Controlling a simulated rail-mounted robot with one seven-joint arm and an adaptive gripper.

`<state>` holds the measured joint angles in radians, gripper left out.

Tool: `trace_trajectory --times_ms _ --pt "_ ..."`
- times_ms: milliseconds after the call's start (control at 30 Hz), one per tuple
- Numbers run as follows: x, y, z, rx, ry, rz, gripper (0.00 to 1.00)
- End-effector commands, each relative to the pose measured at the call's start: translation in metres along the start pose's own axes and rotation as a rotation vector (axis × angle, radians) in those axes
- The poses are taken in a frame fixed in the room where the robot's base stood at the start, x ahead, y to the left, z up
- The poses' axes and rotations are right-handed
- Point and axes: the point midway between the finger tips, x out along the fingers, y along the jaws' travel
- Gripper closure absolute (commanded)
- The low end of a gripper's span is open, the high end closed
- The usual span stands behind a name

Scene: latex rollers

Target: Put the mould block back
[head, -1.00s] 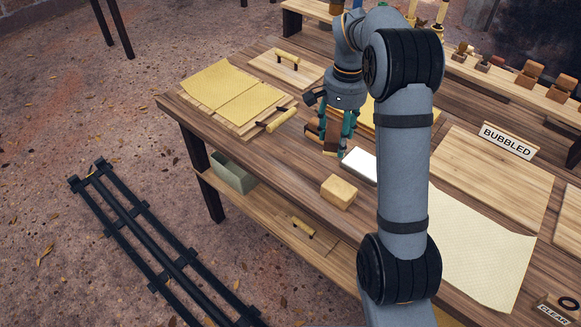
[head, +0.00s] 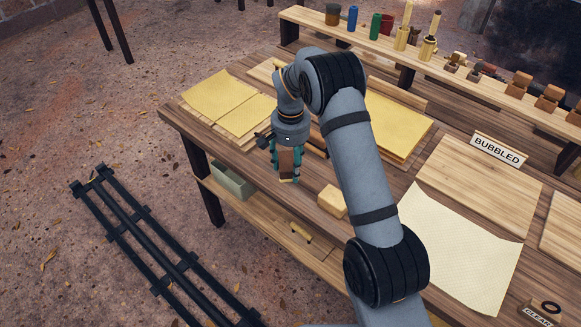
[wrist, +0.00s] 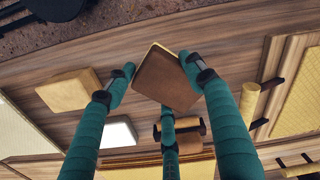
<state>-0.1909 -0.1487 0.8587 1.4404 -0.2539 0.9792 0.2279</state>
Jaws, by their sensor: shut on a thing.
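The mould block, a brown block with a pale edge, is held between the fingers of my gripper (head: 285,172). The block (head: 286,162) hangs near the front edge of the table, left of the pale wooden block, in the head view. In the wrist view the brown block (wrist: 167,80) lies tilted between the green fingers of my gripper (wrist: 160,85), above the tabletop. My gripper is shut on it. I cannot tell the exact height above the table.
A pale wooden block (head: 333,201) sits on the table, also in the wrist view (wrist: 68,90). A white slab (wrist: 118,131) lies close by. Yellow sheets (head: 232,103) lie at the left. A grey-green bin (head: 232,182) stands on the lower shelf. A rear shelf (head: 450,75) holds several blocks.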

Motion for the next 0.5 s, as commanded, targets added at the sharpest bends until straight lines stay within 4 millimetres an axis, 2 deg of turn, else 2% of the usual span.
trace_trajectory --times_ms 100,200,500 --pt "0.015 0.001 0.001 0.0 -0.004 0.001 0.71" --pt "0.022 0.001 0.0 0.001 -0.001 0.0 0.71" --pt "0.026 0.001 0.0 0.001 0.0 0.0 0.71"
